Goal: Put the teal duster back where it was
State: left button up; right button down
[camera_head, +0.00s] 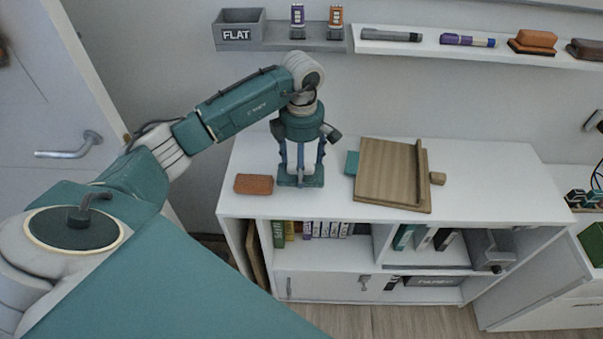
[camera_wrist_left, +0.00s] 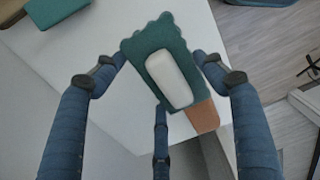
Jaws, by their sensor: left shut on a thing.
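The teal duster (camera_wrist_left: 150,58), a teal piece with a pale block on its face, is between the fingers of my left gripper (camera_wrist_left: 160,82) in the wrist view. In the head view my left gripper (camera_head: 301,165) points down over the desk's left part, with the teal duster (camera_head: 290,181) at its fingertips. The gripper is shut on it. I cannot tell whether the duster touches the desk top. An orange-brown block (camera_head: 254,184) lies left of it on the desk; it also shows in the wrist view (camera_wrist_left: 203,117). My right gripper is not in view.
The white desk (camera_head: 480,180) holds a wooden board (camera_head: 385,175) with a teal item (camera_head: 352,162) beside it. A wall ledge above holds a grey FLAT box (camera_head: 239,30), markers (camera_head: 467,40) and brown dusters (camera_head: 533,41). The desk's right part is clear; books fill shelves below.

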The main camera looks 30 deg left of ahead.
pick_arm(q)
jog(key=shift+f, duration=0.6)
notch_tip(320, 180, down, 3)
jog(key=shift+f+p, duration=0.15)
jog(key=shift+p, duration=0.25)
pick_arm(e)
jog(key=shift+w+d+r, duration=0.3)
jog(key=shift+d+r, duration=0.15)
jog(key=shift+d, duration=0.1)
pick_arm(q)
jog(key=shift+f, duration=0.1)
jog(key=shift+f, duration=0.15)
jog(key=o, duration=1)
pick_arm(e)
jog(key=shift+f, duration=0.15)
